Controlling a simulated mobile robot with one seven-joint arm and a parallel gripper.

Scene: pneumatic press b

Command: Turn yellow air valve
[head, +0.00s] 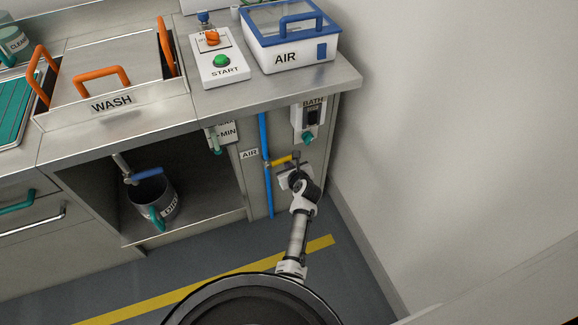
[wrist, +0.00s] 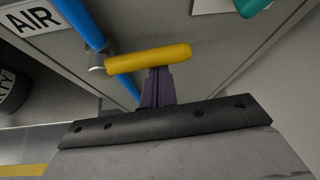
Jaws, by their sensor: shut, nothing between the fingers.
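The yellow air valve handle (head: 280,162) sticks out to the right from the blue vertical pipe (head: 265,150) on the cabinet's front. It lies roughly level, crosswise to the pipe. In the wrist view the yellow handle (wrist: 150,60) spans the upper middle, with the blue pipe (wrist: 80,25) at its left end. My gripper (head: 295,157) is at the handle's right part. In the wrist view its dark fingers (wrist: 158,75) are shut and empty, with their tips right at the handle's near edge. I cannot tell whether they touch it.
An AIR label (head: 249,154) is left of the pipe. A BATH switch box (head: 309,118) with a teal knob hangs above my gripper, below the counter edge. A wall closes the right side. A bucket (head: 153,200) stands in the open bay at left.

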